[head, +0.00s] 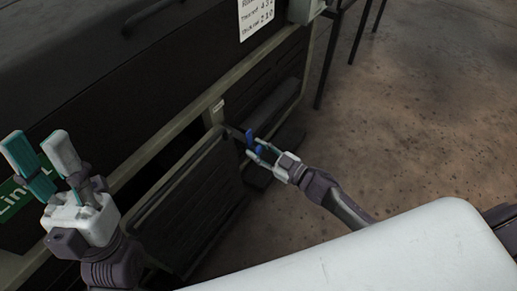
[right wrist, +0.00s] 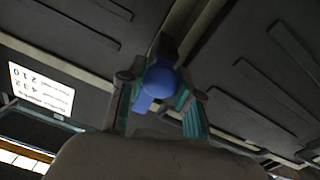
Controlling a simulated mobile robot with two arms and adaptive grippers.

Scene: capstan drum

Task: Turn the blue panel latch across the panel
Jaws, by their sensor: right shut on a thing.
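The blue panel latch (head: 250,138) sits on the frame post between two dark panels, in the middle of the head view. It also shows in the right wrist view (right wrist: 159,80), between the fingers. My right gripper (head: 254,146) is shut on the latch, with its fingers on either side of it; the right wrist view (right wrist: 158,100) shows the same. My left gripper (head: 38,150) is raised at the left of the head view, fingers apart and empty, far from the latch.
A dark panel (head: 190,205) stands open or angled at the lower left of the latch. A dark machine body (head: 150,80) fills the upper left, with a white notice (head: 256,14). Thin dark legs (head: 335,50) stand behind. The brown floor (head: 420,120) at right is clear.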

